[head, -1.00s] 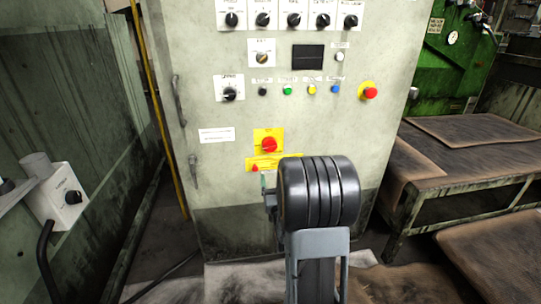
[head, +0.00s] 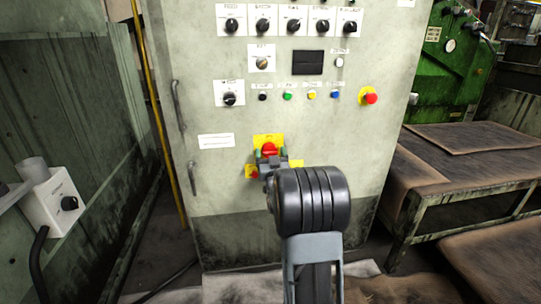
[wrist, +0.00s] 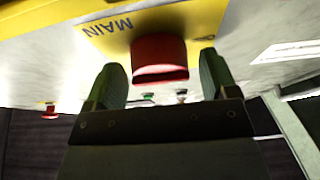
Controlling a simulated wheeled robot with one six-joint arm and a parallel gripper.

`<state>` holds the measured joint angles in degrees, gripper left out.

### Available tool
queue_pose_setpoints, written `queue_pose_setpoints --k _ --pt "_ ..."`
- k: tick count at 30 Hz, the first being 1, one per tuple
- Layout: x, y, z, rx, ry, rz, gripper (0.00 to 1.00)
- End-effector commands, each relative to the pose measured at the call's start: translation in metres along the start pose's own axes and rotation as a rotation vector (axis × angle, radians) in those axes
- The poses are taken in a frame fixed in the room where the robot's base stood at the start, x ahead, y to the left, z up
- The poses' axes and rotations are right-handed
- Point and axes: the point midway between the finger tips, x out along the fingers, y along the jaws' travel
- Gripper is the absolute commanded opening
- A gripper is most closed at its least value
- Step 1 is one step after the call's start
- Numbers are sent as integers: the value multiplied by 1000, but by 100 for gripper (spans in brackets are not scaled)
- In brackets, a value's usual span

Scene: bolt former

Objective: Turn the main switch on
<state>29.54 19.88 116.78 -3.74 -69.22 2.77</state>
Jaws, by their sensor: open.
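The main switch is a red knob (head: 269,149) on a yellow plate (head: 268,138), low on the front of the control cabinet. In the wrist view the red knob (wrist: 159,58) shows up close, with the word MAIN on its yellow plate (wrist: 112,32). My gripper (head: 270,155) is in front of the switch, partly hidden behind my own arm. In the wrist view my gripper (wrist: 163,75) is open, with one green-padded finger on each side of the knob. I cannot tell whether either finger touches it.
The pale control cabinet (head: 225,175) carries rows of black selector knobs, small coloured buttons and a red emergency stop (head: 371,98) on yellow. A workbench (head: 440,175) stands at the right. A grey box with a black knob (head: 60,205) is at the left.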

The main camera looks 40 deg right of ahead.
Motion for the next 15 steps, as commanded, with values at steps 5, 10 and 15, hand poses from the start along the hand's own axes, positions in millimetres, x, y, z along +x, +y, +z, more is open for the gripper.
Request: queue_pose_setpoints --k 5,10,15 --pt "0 0 0 0 0 0 79" --pt "0 0 0 0 0 0 68" --pt "0 0 0 0 0 0 52"
